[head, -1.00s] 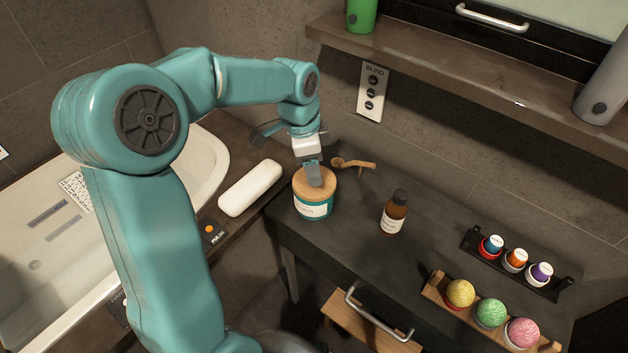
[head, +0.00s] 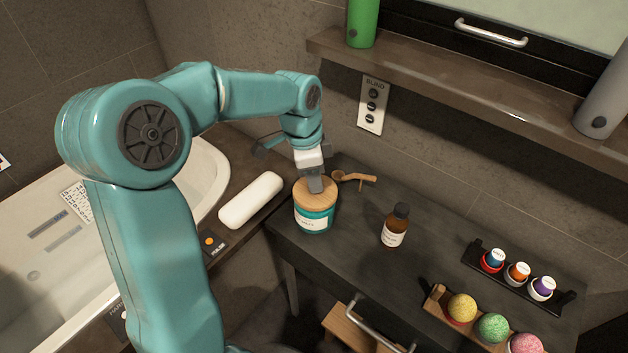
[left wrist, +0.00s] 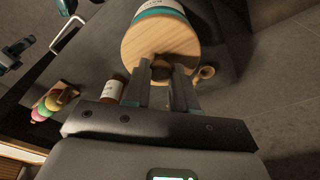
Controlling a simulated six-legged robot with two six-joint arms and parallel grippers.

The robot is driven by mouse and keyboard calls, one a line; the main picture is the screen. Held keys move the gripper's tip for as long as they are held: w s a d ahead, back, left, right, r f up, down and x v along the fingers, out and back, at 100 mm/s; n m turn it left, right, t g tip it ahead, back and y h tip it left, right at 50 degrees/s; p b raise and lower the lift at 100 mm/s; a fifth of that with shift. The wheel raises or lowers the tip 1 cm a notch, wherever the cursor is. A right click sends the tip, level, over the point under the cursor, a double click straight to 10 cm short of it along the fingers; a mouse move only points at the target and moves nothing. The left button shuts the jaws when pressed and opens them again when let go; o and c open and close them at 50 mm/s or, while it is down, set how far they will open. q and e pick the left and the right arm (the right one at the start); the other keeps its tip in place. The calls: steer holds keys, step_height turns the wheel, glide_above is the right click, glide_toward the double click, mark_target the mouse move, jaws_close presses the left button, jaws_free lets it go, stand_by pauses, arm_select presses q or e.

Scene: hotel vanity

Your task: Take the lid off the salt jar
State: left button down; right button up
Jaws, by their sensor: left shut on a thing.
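The salt jar (head: 314,221) is teal with a white label and stands upright near the left end of the dark vanity top. Its round wooden lid (head: 306,195) sits on its mouth, with no clear gap showing. My left gripper (head: 316,186) reaches down from above and is shut on the lid. In the left wrist view, the fingers of the left gripper (left wrist: 163,72) close around a small dark knob at the middle of the lid (left wrist: 150,38). The fingers partly hide the knob.
A wooden scoop (head: 355,177) lies just behind the jar. A brown bottle (head: 395,226) stands to its right. A black rack (head: 530,282) of small capped bottles and a wooden tray (head: 435,300) of bath balls are farther right. A shelf (head: 440,75) overhangs the back.

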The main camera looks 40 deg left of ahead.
arm_select(q)
step_height(320, 180, up, 19)
steer(key=p, duration=0.3)
steer(key=shift+f, duration=0.1)
